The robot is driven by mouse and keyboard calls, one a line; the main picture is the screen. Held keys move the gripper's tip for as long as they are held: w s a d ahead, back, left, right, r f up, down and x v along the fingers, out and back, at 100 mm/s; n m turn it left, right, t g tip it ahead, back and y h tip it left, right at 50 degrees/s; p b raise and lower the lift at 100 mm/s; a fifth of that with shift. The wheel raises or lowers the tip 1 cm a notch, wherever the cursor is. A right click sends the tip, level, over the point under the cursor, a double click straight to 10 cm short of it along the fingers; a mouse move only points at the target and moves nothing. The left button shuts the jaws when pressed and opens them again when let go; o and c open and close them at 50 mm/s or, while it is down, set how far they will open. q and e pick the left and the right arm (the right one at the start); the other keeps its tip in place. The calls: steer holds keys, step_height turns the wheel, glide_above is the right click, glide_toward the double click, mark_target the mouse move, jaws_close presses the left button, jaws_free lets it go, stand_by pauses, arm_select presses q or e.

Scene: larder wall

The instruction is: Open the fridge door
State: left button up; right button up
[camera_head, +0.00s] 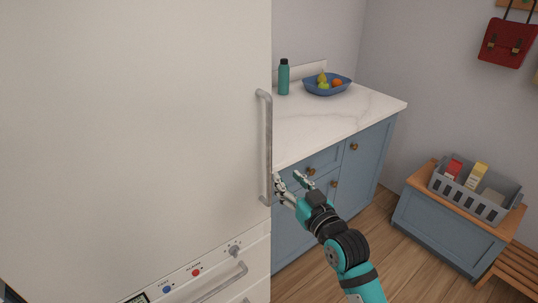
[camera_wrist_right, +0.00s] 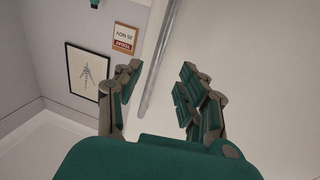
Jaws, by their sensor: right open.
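The white fridge door (camera_head: 140,120) fills the left of the head view and appears shut. Its long grey vertical handle (camera_head: 267,140) runs along the door's right edge. My right gripper (camera_head: 287,180) is open near the lower end of the handle, just to its right in the picture. In the right wrist view the open fingers (camera_wrist_right: 155,88) show with nothing between them. The handle bar (camera_wrist_right: 158,60) runs beyond the fingertips there, with the pale door (camera_wrist_right: 250,50) behind it. I cannot tell whether any finger touches the handle. My left gripper is not in view.
A marble counter (camera_head: 365,105) over blue cabinets (camera_head: 355,160) stands right of the fridge, with a green bottle (camera_head: 283,77) and a blue fruit bowl (camera_head: 335,89). A grey crate (camera_head: 470,197) sits on a low bench at the right. Some wooden floor (camera_head: 400,265) is clear.

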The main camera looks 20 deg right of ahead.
mark_target(270, 159)
steer(key=w, duration=0.3)
steer(key=w+a+p, duration=0.1)
steer(key=w, duration=0.7)
steer(key=shift+w+a, duration=0.2)
steer(key=shift+a, duration=0.2)
steer(key=shift+c, duration=0.5)
jaws_close()
steer(key=shift+f, duration=0.1)
